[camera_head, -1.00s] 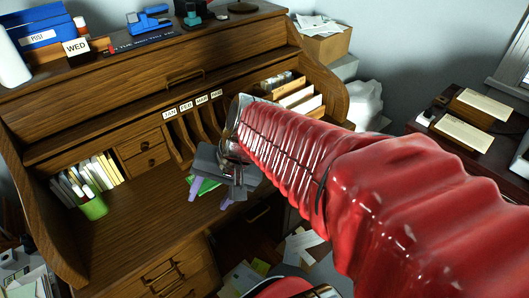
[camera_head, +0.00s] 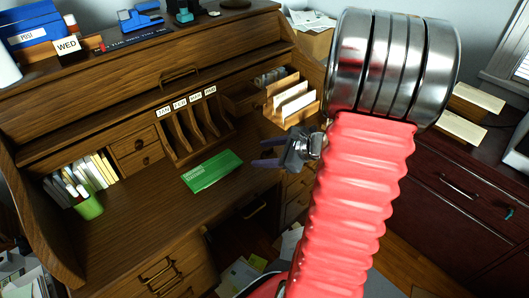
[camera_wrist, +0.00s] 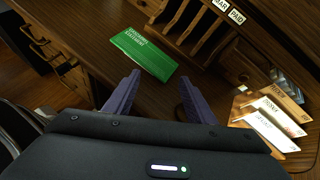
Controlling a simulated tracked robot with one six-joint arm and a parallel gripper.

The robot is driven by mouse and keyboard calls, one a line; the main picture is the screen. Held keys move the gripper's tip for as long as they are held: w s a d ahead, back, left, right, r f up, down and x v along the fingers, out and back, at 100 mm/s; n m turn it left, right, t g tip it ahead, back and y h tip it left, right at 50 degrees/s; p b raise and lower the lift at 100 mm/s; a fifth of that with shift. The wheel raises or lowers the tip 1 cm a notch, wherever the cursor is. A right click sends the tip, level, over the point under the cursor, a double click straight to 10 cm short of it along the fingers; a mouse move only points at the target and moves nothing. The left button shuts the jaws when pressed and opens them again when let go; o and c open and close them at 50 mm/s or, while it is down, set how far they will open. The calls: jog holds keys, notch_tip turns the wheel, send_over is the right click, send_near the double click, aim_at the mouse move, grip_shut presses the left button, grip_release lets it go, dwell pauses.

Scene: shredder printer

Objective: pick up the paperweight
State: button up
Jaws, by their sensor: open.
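I cannot make out a clear paperweight in either view. My gripper (camera_head: 261,153) is open and empty above the right part of the desk's writing surface, its purple fingers pointing left. In the wrist view, the spread fingers (camera_wrist: 158,79) frame bare wood, with a flat green printed booklet (camera_wrist: 143,53) just beyond the left finger. The booklet also lies on the desk in the head view (camera_head: 212,171), left of the gripper and apart from it. Some small greyish, glassy items (camera_wrist: 284,84) sit behind the file folders at right; I cannot tell what they are.
The wooden rolltop desk (camera_head: 120,235) has labelled upright slots (camera_head: 197,128) at the back. A dark red cabinet (camera_head: 450,200) stands at far right.

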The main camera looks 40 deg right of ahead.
jog(key=s+d+f+m+h, duration=0.1)
jog(key=s+d+f+m, duration=0.1)
jog(key=d, duration=0.3)
jog(key=s+d+f+m+t+h, duration=0.1)
jog(key=d+f+m+h, duration=0.1)
jog(key=d+m, duration=0.3)
jog(key=shift+s+d+f+h, duration=0.3)
jog(key=shift+s+d+f, duration=0.1)
jog(key=shift+d+f, duration=0.35)
send_near(270, 149)
jog(key=x, duration=0.2)
jog(key=shift+w+f, duration=0.2)
jog(key=shift+f, duration=0.05)
jog(key=shift+x, duration=2.55)
